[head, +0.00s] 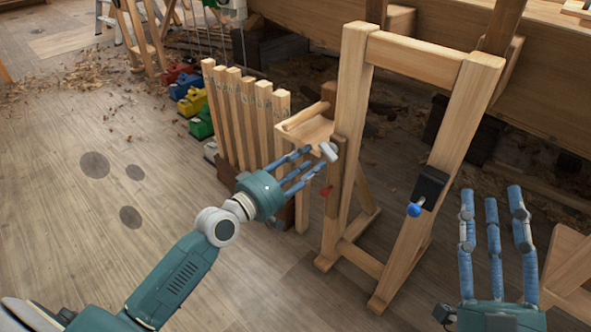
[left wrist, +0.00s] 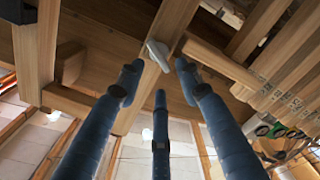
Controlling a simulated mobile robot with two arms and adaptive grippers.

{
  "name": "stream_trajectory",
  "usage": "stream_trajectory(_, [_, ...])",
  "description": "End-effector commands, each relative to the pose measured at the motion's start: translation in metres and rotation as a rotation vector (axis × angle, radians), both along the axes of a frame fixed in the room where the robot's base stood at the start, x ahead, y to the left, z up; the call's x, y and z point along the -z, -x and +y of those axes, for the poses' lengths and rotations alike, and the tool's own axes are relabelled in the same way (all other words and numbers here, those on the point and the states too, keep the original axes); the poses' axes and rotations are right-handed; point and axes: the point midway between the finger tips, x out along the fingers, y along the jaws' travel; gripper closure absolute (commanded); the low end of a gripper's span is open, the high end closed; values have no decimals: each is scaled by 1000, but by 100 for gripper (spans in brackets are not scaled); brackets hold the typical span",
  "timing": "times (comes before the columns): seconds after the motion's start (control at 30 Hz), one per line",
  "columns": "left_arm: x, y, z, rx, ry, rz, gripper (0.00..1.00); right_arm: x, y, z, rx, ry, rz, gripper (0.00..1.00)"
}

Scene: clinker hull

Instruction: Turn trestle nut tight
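The wooden trestle (head: 415,58) stands upright in front of the plank hull. A pale grey wing-shaped nut (head: 329,152) is on its left leg; it also shows in the left wrist view (left wrist: 158,54). My left gripper (head: 314,160) is open, its three blue fingers pointing at the nut. In the left wrist view the fingertips (left wrist: 160,80) are spread around and just short of the nut, with no clear contact. My right gripper (head: 493,196) is open and empty at the right, fingers pointing up, apart from the trestle.
A blue knob on a black block (head: 429,187) is on the trestle's right leg. A rack of upright wooden boards (head: 245,110) stands close behind my left gripper. Coloured tools (head: 192,102) lie beyond it.

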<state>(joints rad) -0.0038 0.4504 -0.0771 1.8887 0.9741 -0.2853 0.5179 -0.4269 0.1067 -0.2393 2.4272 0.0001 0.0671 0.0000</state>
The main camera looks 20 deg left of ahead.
Motion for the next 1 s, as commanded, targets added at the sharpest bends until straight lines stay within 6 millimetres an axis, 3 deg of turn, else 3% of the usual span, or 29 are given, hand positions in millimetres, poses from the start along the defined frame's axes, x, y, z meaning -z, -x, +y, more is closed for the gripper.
stream_trajectory(0.1, [1, 22, 8, 0, -3, 1, 65, 0, 0, 0, 0, 0, 0, 60])
stream_trajectory(0.3, [0, 41, 16, -1, 0, 0, 65, 0, 0, 0, 0, 0, 1, 60])
stream_trajectory(0.87, [0, 45, 16, -1, 0, -2, 65, 0, 0, 0, 0, 0, 1, 60])
stream_trajectory(1.0, [-5, 55, -1, -2, -64, -56, 65, 0, 0, 0, 0, 0, 0, 60])
